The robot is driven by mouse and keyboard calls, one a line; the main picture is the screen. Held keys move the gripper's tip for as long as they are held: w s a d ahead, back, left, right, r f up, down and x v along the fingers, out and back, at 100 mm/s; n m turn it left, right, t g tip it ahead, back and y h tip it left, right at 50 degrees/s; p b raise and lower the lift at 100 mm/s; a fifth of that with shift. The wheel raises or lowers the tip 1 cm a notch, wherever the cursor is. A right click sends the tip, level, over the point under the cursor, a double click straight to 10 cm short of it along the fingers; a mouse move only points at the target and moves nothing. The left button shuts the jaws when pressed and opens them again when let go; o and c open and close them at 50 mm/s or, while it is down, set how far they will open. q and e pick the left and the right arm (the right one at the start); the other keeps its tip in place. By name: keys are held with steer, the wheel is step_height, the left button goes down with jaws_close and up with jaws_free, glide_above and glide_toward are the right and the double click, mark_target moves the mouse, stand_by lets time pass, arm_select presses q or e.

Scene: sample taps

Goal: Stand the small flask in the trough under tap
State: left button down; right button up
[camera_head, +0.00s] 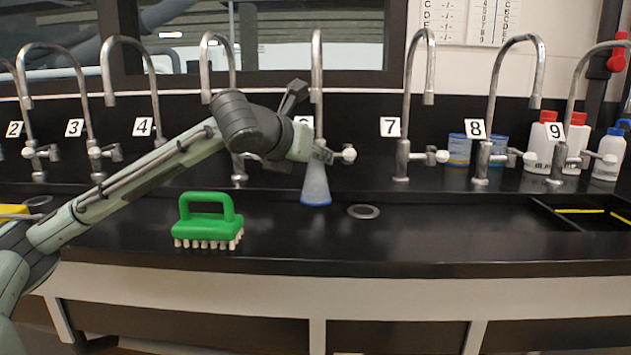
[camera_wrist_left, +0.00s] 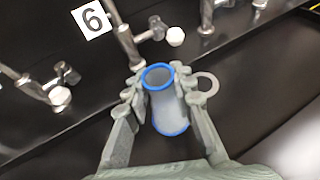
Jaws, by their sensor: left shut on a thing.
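The small flask (camera_head: 315,186) is pale and translucent, with a blue base edge. In the left wrist view the flask (camera_wrist_left: 168,112) shows a blue rim at its mouth. My left gripper (camera_head: 318,157) is shut on its upper part, with a finger on each side in the left wrist view (camera_wrist_left: 160,82). The flask looks upright, below and in front of the tap at label 6 (camera_head: 317,75). I cannot tell whether its base touches the black trough surface (camera_head: 400,240). My right gripper is not in view.
A green brush (camera_head: 208,222) stands left of the flask. A round drain ring (camera_head: 363,211) lies just to its right. A row of curved taps, including tap 7 (camera_head: 407,110), lines the back. White bottles (camera_head: 541,141) and an open black basin (camera_head: 585,215) are at the right.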

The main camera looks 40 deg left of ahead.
mark_target(312, 174)
arm_select(q)
step_height(312, 174, down, 4)
steer(key=shift+r+b, duration=0.1)
steer(key=shift+b, duration=0.6)
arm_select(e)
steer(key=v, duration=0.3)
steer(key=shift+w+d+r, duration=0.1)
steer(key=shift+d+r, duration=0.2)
arm_select(q)
steer(key=shift+f, duration=0.2)
steer(key=c, duration=1.3)
jaws_free()
steer(key=shift+r, duration=0.15)
